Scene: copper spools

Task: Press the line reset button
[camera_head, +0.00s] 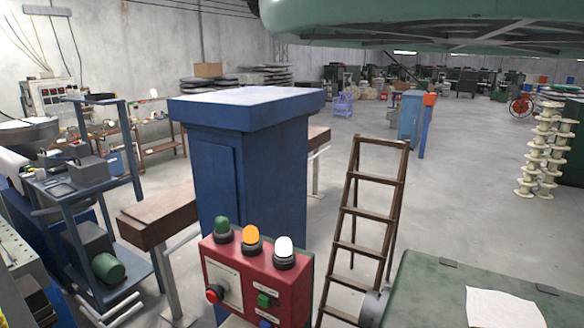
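A red control box (285,282) stands at the lower centre, in front of a tall blue cabinet. On its top are a green dome (222,225), an amber dome (251,235) that looks lit, and a bright white dome (284,247). The small labels are too small to read, so I cannot tell which is the line reset button. My gripper is not in view.
The blue cabinet (243,160) stands behind the box. A wooden ladder (370,222) stands to the right, beside a green surface (430,300) with a paper sheet (503,307). A blue cart (130,265) is at left. A large green form (400,18) hangs overhead.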

